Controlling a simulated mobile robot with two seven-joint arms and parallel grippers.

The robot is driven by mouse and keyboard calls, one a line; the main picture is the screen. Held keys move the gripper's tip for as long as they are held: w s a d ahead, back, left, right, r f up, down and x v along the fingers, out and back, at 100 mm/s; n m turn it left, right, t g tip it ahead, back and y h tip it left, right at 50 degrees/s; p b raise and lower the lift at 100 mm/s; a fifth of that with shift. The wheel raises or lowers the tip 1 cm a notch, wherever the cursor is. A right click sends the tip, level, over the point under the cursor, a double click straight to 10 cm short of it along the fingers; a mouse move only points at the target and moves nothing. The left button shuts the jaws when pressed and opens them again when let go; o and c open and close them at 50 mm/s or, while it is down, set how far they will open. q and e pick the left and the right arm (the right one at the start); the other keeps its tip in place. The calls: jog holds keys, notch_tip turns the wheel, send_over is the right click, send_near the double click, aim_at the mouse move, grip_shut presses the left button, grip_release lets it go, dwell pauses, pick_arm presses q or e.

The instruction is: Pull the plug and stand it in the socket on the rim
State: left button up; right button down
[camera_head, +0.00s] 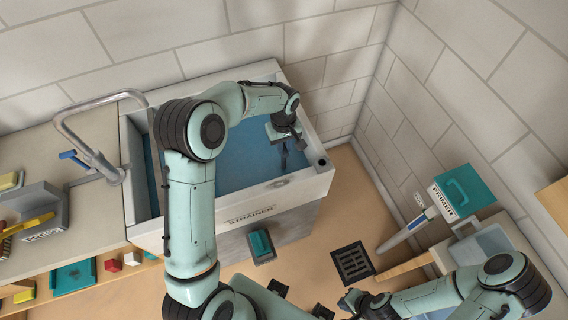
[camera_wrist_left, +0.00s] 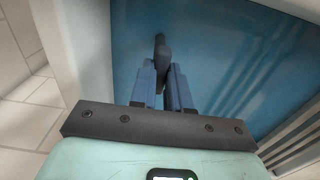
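My left gripper (camera_wrist_left: 161,75) reaches down into the blue-filled basin of the sink (camera_head: 254,200). In the left wrist view, its two blue fingers are on either side of a dark upright piece, which looks like the plug (camera_wrist_left: 162,50). The piece fills the gap between the fingers, and its rounded top shows beyond the tips. In the head view my left gripper (camera_head: 285,150) is near the basin's right side, and the plug is hard to make out. A dark round socket (camera_head: 322,162) is in the rim's right corner, to the right of the gripper. My right gripper (camera_head: 352,302) is low, away from the sink; its fingers are unclear.
A curved faucet (camera_head: 95,150) stands left of the sink. The front wall bears a "STRAINER" label (camera_head: 250,214). A floor drain grate (camera_head: 353,263) lies to the right, and a teal "PRIMER" box (camera_head: 463,192) stands farther right. Brick walls close in behind.

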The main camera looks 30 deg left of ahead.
pick_arm(q)
grip_shut()
jog(key=shift+r, duration=0.8)
pick_arm(e)
jog(key=shift+w+r, duration=0.25)
jog(key=shift+r, duration=0.15)
